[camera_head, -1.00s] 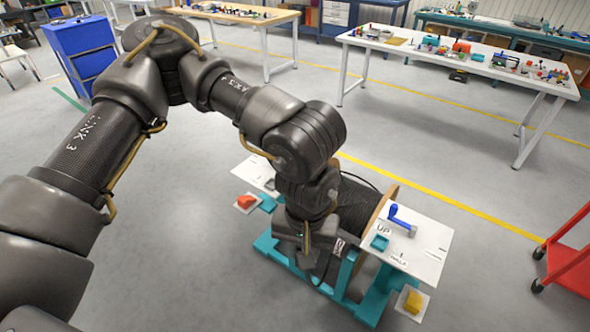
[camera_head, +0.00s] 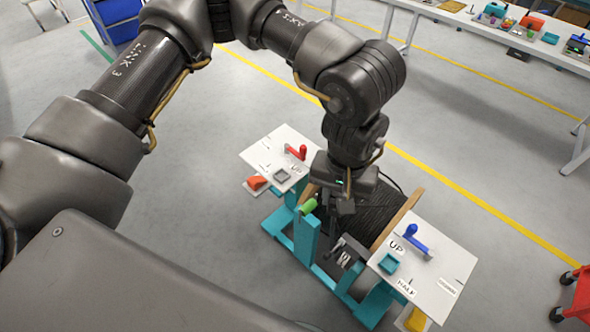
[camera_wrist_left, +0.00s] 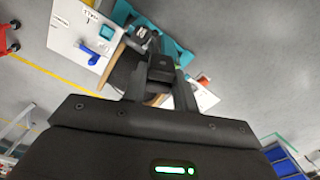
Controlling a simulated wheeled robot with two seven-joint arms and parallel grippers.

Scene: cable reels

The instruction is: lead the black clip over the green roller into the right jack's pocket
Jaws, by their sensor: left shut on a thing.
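My left gripper (camera_head: 347,190) points down over the reel stand and is shut on the black clip. The clip (camera_wrist_left: 161,68) shows as a dark block between the fingers in the left wrist view. The green roller (camera_head: 308,206) sits on a teal post just left of the gripper, apart from it. The right jack's white plate (camera_head: 440,250) carries a teal square pocket (camera_head: 388,263) and a blue lever (camera_head: 418,247). The clip is right of the roller and above-left of that pocket. My right gripper is not in view.
The black cable reel (camera_head: 365,222) with a wooden flange (camera_head: 398,215) lies behind the gripper. The left plate (camera_head: 262,150) has a red lever (camera_head: 297,152) and a grey pocket (camera_head: 282,175). A grey bracket (camera_head: 348,249) stands between roller and right plate.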

